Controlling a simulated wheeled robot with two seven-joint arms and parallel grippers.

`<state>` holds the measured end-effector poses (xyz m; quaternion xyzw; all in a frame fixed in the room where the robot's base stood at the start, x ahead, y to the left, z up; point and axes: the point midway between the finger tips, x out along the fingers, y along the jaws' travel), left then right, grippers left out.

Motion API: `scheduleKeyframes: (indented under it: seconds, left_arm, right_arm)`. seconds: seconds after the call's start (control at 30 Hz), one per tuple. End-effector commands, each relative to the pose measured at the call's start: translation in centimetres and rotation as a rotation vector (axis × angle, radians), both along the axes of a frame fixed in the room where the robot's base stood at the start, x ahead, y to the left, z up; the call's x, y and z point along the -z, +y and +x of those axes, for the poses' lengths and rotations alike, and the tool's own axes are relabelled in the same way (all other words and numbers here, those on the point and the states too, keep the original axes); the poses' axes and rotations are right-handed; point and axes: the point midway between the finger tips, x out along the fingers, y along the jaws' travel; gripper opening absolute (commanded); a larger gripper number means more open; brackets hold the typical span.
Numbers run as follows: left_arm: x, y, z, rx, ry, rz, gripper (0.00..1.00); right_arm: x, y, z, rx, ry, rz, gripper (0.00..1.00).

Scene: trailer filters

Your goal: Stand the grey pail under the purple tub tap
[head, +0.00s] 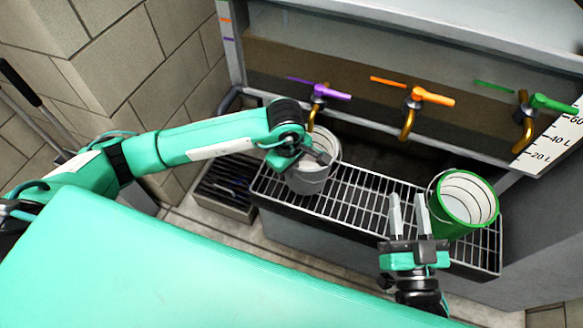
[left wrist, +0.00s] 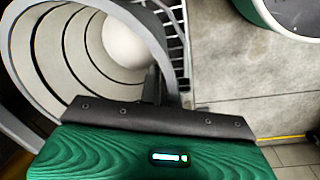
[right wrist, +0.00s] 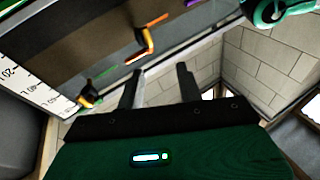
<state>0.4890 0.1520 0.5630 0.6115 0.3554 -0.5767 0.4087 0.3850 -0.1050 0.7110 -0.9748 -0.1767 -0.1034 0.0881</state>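The grey pail (head: 306,180) stands upright on the grate, below the purple tub tap (head: 318,94). The tap's spout ends over the pail's back rim in the head view.
A green-rimmed pail (head: 455,215) stands on the right of the wire grate (head: 365,205). The orange tap (head: 415,97) and green tap (head: 535,105) are further right. A dark crate (head: 225,185) stands on the floor at left. The grate between the pails is clear.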

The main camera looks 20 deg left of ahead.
Motion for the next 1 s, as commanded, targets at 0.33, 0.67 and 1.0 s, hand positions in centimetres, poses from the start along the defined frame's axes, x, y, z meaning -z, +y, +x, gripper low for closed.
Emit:
scheduleKeyframes:
  seconds: [0.33,0.67,1.0]
  left_arm:
    - [0.03,0.01,0.03,0.0,-0.001,0.0,0.0]
    - [0.14,0.02,0.0,-0.001,0.0,0.0,0.26]
    - [0.06,0.02,0.0,-0.001,0.0,0.0,0.26]
  right_arm:
    - [-0.31,-0.1,0.06,0.003,-0.018,0.004,0.36]
    - [-0.87,-0.32,0.08,0.01,-0.049,0.011,0.36]
    - [-0.97,-0.3,0.13,0.009,-0.047,0.009,0.36]
